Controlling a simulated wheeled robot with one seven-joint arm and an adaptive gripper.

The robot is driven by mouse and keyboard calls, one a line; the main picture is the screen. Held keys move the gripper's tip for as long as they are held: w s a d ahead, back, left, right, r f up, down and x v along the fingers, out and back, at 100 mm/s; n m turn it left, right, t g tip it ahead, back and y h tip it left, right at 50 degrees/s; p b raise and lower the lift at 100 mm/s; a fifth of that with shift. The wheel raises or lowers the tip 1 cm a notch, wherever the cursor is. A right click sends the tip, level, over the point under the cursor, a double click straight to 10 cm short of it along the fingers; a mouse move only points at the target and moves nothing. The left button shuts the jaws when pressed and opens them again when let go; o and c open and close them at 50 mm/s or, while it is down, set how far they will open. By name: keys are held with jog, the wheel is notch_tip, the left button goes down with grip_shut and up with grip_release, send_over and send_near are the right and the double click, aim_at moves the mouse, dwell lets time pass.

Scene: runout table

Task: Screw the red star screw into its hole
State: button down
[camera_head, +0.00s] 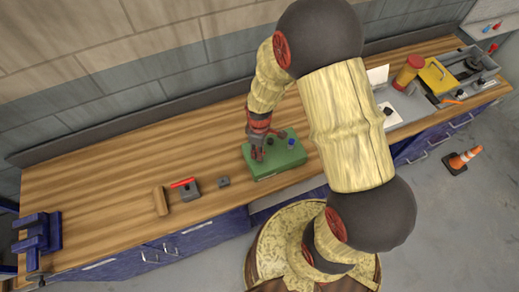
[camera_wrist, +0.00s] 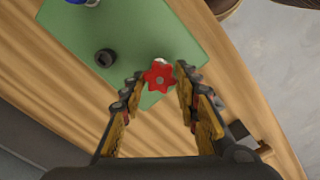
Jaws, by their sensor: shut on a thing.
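The red star screw (camera_wrist: 160,78) is between the fingertips of my gripper (camera_wrist: 162,80) in the wrist view, with its star head facing the camera. The gripper is shut on it. The green block (camera_wrist: 140,35) lies below it, and the screw shows near one end of the block. Whether the screw's tip is in a hole is hidden. In the head view my gripper (camera_head: 257,153) is over the left end of the green block (camera_head: 280,165); the red screw cannot be made out there. A dark round piece (camera_wrist: 104,57) and a blue knob (camera_head: 291,142) are on the block.
On the wooden table left of the block are a small dark piece (camera_head: 223,182), a dark block (camera_head: 193,194) with a red rod (camera_head: 183,183), and a wooden bar (camera_head: 160,201). A blue fixture (camera_head: 38,238) stands far left. A red-and-yellow jar (camera_head: 408,72) stands right.

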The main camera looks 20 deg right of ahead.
jog(key=m, duration=0.4)
jog(key=shift+m, duration=0.3)
jog(key=shift+m+b, duration=0.3)
jog(key=shift+m, duration=0.9)
jog(key=c, duration=1.5)
grip_release()
jog(key=shift+o, duration=0.6)
